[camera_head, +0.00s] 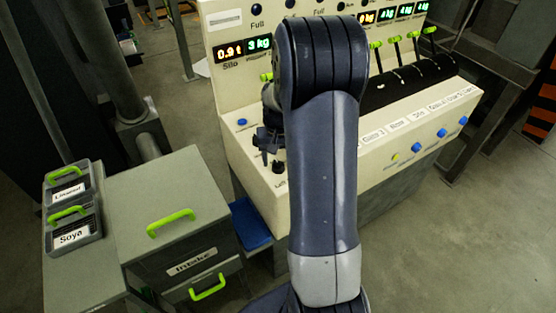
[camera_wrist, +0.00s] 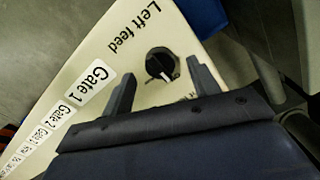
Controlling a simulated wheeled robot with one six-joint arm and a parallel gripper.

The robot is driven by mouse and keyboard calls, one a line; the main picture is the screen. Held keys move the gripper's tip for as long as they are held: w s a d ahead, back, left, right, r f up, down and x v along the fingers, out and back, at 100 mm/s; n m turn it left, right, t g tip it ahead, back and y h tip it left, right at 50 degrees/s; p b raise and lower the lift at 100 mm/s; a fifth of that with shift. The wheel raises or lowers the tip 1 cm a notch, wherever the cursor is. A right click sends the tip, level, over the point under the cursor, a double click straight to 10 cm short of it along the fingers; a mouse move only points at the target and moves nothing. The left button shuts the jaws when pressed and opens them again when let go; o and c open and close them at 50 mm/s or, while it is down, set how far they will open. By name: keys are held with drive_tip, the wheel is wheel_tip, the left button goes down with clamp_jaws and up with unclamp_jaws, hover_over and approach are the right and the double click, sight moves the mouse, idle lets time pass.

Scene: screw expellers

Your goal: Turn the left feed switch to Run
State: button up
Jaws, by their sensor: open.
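The left feed switch (camera_wrist: 161,63) is a round black knob with a white pointer mark, on the cream panel beside the words "Left feed". In the wrist view its mark points down toward my gripper's palm. Small lettering near the right finger is mostly hidden and I cannot read it. My gripper (camera_wrist: 160,71) is open, with one finger on each side of the knob in the picture. I cannot tell whether either finger touches it. In the head view the knob (camera_head: 278,167) sits just below my dark gripper (camera_head: 268,143), partly beside my arm.
The cream console (camera_head: 235,110) carries gate labels, blue buttons (camera_head: 442,133) and green-tipped levers (camera_head: 413,35). A blue button (camera_head: 242,122) lies left of my gripper. The grey Intake box (camera_head: 185,225) and Linseed and Soya bins (camera_head: 75,235) stand at left. My arm hides the console's middle.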

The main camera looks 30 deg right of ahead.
drive_tip(key=shift+f, duration=1.15)
drive_tip(key=c, duration=1)
drive_tip(key=shift+m, duration=0.3)
drive_tip(key=m+b, duration=0.2)
drive_tip(key=m, duration=0.3)
drive_tip(key=shift+m, duration=0.3)
drive_tip(key=m+b, duration=0.1)
drive_tip(key=m, duration=0.4)
drive_tip(key=shift+m, duration=0.3)
